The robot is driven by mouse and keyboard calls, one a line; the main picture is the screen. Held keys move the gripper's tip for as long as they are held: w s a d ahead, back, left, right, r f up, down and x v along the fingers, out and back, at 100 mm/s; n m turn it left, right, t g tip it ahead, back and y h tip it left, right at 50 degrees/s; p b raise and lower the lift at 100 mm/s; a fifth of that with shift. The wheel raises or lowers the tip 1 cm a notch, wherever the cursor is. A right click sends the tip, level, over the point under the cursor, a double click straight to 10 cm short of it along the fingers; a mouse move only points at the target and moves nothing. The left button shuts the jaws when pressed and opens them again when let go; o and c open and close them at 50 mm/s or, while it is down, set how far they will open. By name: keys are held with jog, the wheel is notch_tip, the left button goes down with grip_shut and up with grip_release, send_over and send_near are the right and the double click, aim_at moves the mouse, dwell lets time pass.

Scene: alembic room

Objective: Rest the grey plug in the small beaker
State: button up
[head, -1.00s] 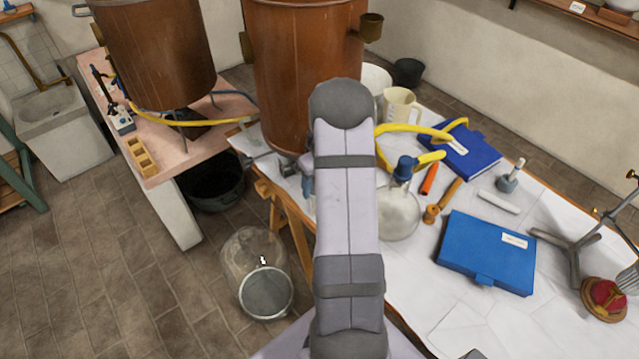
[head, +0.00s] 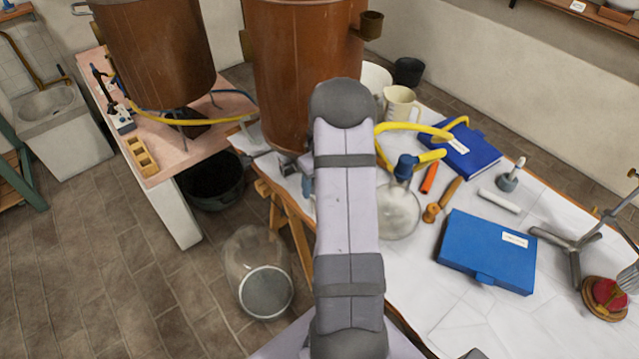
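A small grey, stopper-like piece with a pale upright stem (head: 509,178) stands on the white-covered bench at the right; it may be the grey plug. I cannot make out a small beaker with certainty. A cream jug with a handle (head: 400,104) stands at the back of the bench, beside the copper vessel. My arm runs up the middle of the head view and covers part of the bench. My gripper is not clearly seen; it seems hidden behind the arm.
A round glass flask (head: 399,213) with a blue cap and yellow hose stands right of my arm. A blue case (head: 487,251), a blue book (head: 466,152) and a metal stand (head: 572,250) occupy the bench. A large copper vessel (head: 291,70) stands behind my arm.

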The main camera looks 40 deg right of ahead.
jog(key=shift+f+b, duration=0.65)
jog(key=shift+f, duration=0.2)
dwell(2.1)
jog(key=o, duration=1.1)
jog(key=shift+r, duration=0.25)
jog(key=shift+r+p, duration=2.45)
jog(key=shift+r, duration=0.8)
